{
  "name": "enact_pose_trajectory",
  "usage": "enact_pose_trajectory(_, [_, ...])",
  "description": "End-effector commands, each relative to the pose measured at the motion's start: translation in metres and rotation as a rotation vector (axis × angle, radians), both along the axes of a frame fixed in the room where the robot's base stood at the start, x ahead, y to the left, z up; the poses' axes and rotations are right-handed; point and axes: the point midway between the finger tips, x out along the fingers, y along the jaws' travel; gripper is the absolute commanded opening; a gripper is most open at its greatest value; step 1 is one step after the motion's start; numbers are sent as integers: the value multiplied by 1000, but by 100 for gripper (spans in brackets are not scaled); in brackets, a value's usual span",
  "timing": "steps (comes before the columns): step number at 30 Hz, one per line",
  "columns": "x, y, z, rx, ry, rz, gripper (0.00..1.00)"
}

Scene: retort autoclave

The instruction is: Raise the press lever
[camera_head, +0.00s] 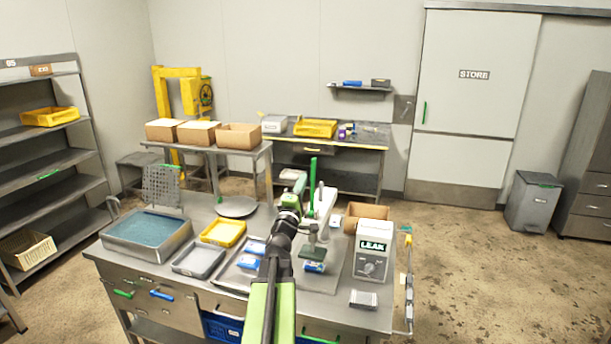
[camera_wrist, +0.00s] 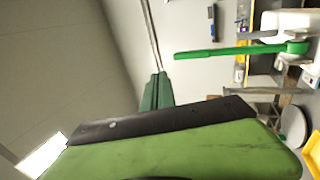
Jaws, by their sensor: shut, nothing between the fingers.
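The press (camera_head: 322,208) is a white stand on the bench, with its green lever (camera_head: 312,178) pointing nearly straight up. In the wrist view, which is rolled on its side, the green lever (camera_wrist: 228,51) runs across the upper right from its hub near the white press body (camera_wrist: 290,20). My gripper (camera_wrist: 156,92) shows its dark green fingers shut and empty, apart from the lever in that picture. In the head view my arm reaches over the bench and its end is just left of the press, partly blending with it. The exact gap to the lever is hard to tell.
A LEAK tester box (camera_head: 370,250) and a cardboard box (camera_head: 366,214) stand right of the press. A yellow tray (camera_head: 222,233), a grey tray (camera_head: 198,262) and a water basin (camera_head: 147,236) lie to the left. A round plate (camera_head: 236,207) is behind.

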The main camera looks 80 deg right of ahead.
Motion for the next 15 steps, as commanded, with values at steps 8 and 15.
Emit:
enact_pose_trajectory(8, [5,33,3,0,0,3,0])
enact_pose_trajectory(15, [6,34,3,0,0,4,0])
